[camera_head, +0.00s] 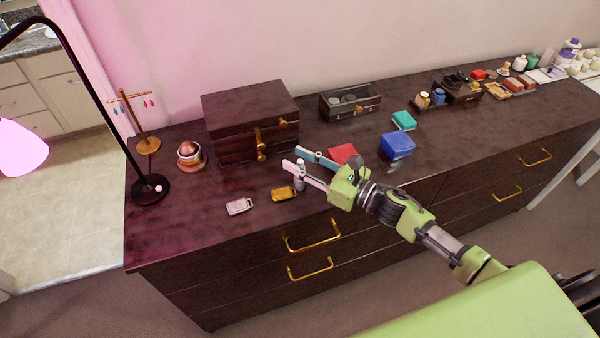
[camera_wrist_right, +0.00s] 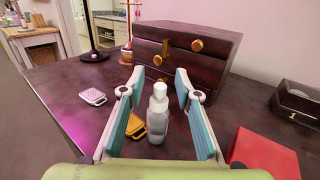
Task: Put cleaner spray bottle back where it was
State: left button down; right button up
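A small grey bottle with a white top (camera_wrist_right: 158,118) stands upright on the dresser in the right wrist view. It lies between the spread fingers of my right gripper (camera_wrist_right: 159,82), with gaps on both sides. In the head view the bottle (camera_head: 299,183) is partly hidden under the right gripper (camera_head: 290,157), which is open and low over the dresser. I cannot tell from its look whether it is the cleaner spray bottle. A white and purple bottle (camera_head: 568,52) stands at the far right end. My left gripper is not in view.
The dresser top (camera_head: 190,225) holds a dark wooden chest (camera_head: 235,115) behind the gripper. A gold tag (camera_head: 283,193) and a silver tag (camera_head: 240,206) lie beside the bottle. Red (camera_head: 343,153) and blue (camera_head: 397,145) boxes are close by. A lamp (camera_head: 150,188) stands at left.

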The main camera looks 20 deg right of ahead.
grip_shut()
